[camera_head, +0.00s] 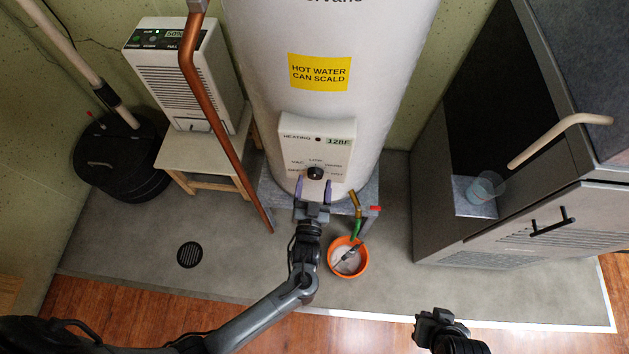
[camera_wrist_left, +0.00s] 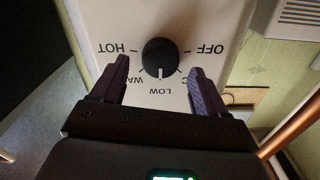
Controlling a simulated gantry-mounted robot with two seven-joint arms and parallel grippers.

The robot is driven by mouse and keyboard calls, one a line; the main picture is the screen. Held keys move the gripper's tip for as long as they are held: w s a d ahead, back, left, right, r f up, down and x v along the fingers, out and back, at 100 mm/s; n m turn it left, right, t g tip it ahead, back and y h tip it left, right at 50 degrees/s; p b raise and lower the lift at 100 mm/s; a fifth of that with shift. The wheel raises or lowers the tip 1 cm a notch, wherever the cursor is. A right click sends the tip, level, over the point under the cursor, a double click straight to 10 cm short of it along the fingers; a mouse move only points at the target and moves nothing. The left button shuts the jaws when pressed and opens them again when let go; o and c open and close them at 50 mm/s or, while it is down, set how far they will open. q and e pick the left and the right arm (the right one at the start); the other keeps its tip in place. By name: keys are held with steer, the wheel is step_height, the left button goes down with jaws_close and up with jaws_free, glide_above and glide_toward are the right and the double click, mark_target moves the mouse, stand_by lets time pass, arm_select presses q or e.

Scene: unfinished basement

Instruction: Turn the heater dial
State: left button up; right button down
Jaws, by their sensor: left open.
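The heater dial (camera_head: 315,173) is a round black knob on the white control panel (camera_head: 290,147) of the water heater. It also shows in the left wrist view (camera_wrist_left: 160,55), where its white mark points at LOW. My left gripper (camera_head: 313,187) is open in front of the panel, just below the dial in the head view. In the left wrist view, the purple fingers of my left gripper (camera_wrist_left: 160,68) stand on either side of the dial, with gaps and nothing held. My right gripper (camera_head: 437,320) is at the bottom edge, away from the heater; its fingers are unclear.
The panel display reads about 128F. An orange bucket (camera_head: 335,269) stands under the drain valve (camera_head: 355,203). A copper pipe (camera_head: 213,105) runs left of the heater.

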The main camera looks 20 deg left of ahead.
arm_select(q)
steer(key=b+v, duration=0.2)
steer(key=v, duration=0.7)
steer(key=shift+s, duration=0.15)
steer(key=a+r+g+h+p, duration=0.3)
steer(key=a+r+g, duration=0.1)
steer(key=a, duration=0.6)
steer(key=s+r+m+g+h, duration=0.1)
steer(key=s+m+g+h, duration=0.1)
steer(key=s+g, duration=0.7)
steer(key=s+m, duration=0.1)
steer(key=s, duration=0.2)
steer(key=shift+s+r+g, duration=0.3)
steer(key=shift+s+r, duration=0.1)
steer(key=shift+d, duration=0.1)
